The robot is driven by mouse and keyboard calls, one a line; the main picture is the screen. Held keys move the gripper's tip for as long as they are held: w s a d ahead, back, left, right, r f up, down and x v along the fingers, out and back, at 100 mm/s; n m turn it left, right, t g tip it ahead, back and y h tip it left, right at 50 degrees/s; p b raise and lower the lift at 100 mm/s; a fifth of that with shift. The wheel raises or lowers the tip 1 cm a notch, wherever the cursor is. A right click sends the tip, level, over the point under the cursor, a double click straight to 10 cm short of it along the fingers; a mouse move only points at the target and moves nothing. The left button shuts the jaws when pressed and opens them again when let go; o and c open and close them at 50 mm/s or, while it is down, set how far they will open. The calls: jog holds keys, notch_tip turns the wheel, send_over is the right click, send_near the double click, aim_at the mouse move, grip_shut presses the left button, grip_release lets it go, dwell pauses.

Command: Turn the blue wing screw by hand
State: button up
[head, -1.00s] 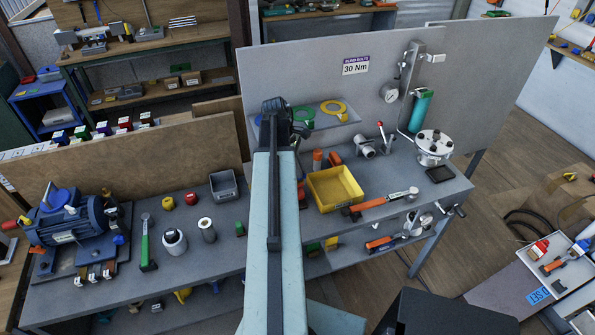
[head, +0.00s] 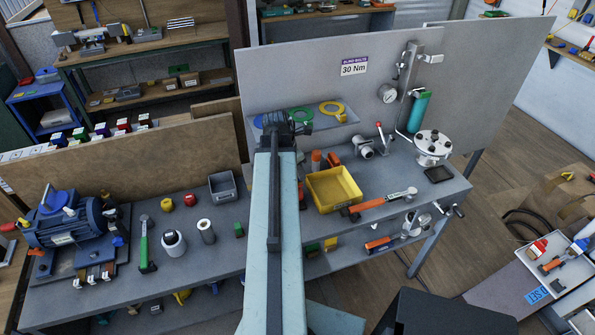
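I cannot single out a blue wing screw for certain. A small blue part (head: 118,240) shows at the right end of the blue motor (head: 65,228), on the left of the workbench, but it is too small to make out its shape. My gripper (head: 277,122) is the dark end of my pale arm, in the middle of the head view, in front of the grey back panel. It is far to the right of the motor and seems to touch nothing. Its fingers are too small and dark to tell whether they are open.
The workbench (head: 190,262) carries a green-handled hammer (head: 145,245), a grey bin (head: 223,187), a yellow bin (head: 333,190) and a torque wrench (head: 380,202). A round flanged fitting (head: 433,146) stands at the right. A brown board (head: 120,165) rises behind the motor.

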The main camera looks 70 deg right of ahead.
notch_tip(320, 180, up, 6)
jog(key=p, duration=0.5)
jog(key=shift+p, duration=0.35)
jog(key=p+v, duration=0.7)
jog(key=shift+a+r, duration=0.15)
jog(key=shift+r, duration=0.2)
jog(key=shift+w, duration=0.15)
